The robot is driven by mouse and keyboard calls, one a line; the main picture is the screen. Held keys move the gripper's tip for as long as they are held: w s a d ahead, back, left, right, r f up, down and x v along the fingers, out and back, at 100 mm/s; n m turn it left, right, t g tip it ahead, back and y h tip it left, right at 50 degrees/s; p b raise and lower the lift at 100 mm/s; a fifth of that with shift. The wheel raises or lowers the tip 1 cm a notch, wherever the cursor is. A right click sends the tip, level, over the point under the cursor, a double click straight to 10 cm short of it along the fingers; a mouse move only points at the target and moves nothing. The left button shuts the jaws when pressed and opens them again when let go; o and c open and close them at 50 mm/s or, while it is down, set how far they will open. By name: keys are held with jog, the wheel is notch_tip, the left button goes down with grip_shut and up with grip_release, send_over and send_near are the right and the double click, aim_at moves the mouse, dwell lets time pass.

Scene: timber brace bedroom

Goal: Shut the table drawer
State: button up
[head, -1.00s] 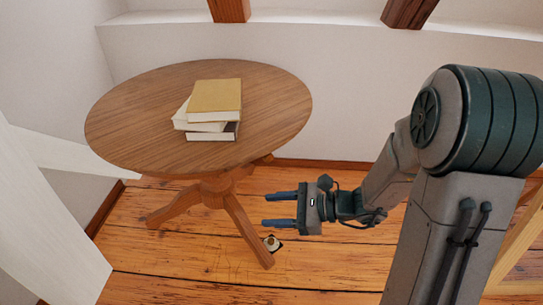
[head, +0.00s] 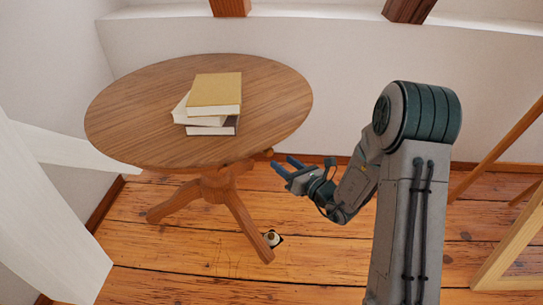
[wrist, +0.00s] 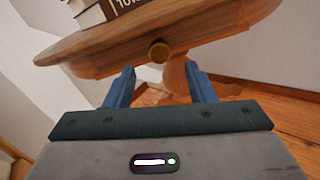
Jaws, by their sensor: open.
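The round wooden table (head: 140,110) stands on a pedestal with splayed legs. In the head view a small part of the drawer (head: 240,164) shows below the table's near right edge; the rest is hidden by the top. How far out it stands is hard to tell. My gripper (head: 284,165) is open and empty, just right of the table's edge and below the top. In the wrist view the knob lies ahead, between and beyond the fingers (wrist: 160,85).
Several stacked books (head: 213,105) lie on the tabletop. A small round object (head: 271,238) sits on the plank floor beside a table leg. White beams (head: 50,210) stand at left, and a wooden frame (head: 510,250) at right. The floor between is mostly clear.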

aim_at(271, 154)
jog(key=x, duration=0.6)
jog(key=shift+w+a+b, duration=0.2)
jog(key=shift+b, duration=0.15)
